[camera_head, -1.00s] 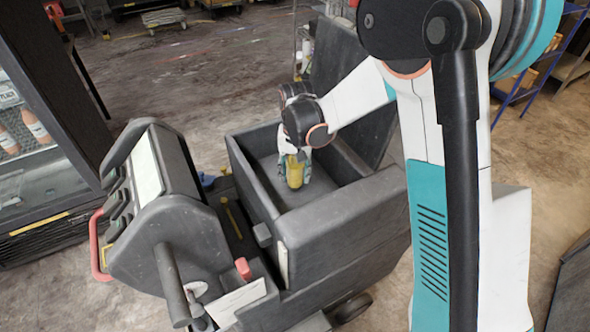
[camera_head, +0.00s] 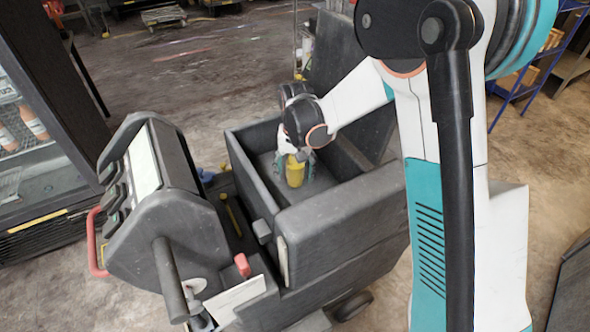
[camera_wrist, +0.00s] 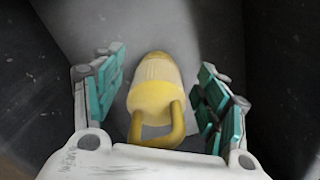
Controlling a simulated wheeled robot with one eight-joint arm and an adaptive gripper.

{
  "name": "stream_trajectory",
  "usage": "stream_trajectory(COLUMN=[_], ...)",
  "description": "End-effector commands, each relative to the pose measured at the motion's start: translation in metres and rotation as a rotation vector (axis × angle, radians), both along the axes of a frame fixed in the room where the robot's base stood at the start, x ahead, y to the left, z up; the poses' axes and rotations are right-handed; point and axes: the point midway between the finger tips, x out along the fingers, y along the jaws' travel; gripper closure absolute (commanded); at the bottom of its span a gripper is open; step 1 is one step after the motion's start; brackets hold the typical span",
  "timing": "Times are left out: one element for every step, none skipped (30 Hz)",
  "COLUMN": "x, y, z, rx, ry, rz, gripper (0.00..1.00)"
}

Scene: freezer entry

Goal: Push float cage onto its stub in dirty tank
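The yellow float cage (camera_head: 295,174) stands inside the dark grey dirty tank (camera_head: 345,212) of the floor scrubber, near the tank floor. In the wrist view the cage (camera_wrist: 153,80) has a rounded body and a loop handle towards my palm. My gripper (camera_head: 297,165) reaches down into the tank around the cage. In the wrist view my gripper (camera_wrist: 162,75) is open, with teal pads on both sides of the cage and visible gaps to it. The stub is hidden, so I cannot tell whether the cage is seated on it.
The tank's lid (camera_head: 345,75) is raised at the back. The tank walls closely surround my gripper. The scrubber's control panel (camera_head: 150,170) and red handle (camera_head: 95,245) are at left. A glass-doored freezer (camera_head: 40,170) stands far left.

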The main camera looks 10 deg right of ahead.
Motion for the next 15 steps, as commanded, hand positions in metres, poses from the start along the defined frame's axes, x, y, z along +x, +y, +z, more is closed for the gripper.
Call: stream_trajectory(x=[0.0, 0.0, 0.0, 0.0, 0.0, 0.0, 0.0, 0.0, 0.0, 0.0, 0.0, 0.0, 0.0, 0.0, 0.0], y=[0.0, 0.0, 0.0, 0.0, 0.0, 0.0, 0.0, 0.0, 0.0, 0.0, 0.0, 0.0, 0.0, 0.0, 0.0], z=[0.0, 0.0, 0.0, 0.0, 0.0, 0.0, 0.0, 0.001, 0.002, 0.004, 0.006, 0.01, 0.015, 0.019, 0.026], rx=[0.0, 0.0, 0.0, 0.0, 0.0, 0.0, 0.0, 0.0, 0.0, 0.0, 0.0, 0.0, 0.0, 0.0, 0.0], ry=[0.0, 0.0, 0.0, 0.0, 0.0, 0.0, 0.0, 0.0, 0.0, 0.0, 0.0, 0.0, 0.0, 0.0, 0.0], rz=[0.0, 0.0, 0.0, 0.0, 0.0, 0.0, 0.0, 0.0, 0.0, 0.0, 0.0, 0.0, 0.0, 0.0, 0.0], gripper=[0.31, 0.31, 0.31, 0.31, 0.31, 0.31, 0.31, 0.31, 0.31, 0.31, 0.31, 0.31, 0.31, 0.31, 0.31])
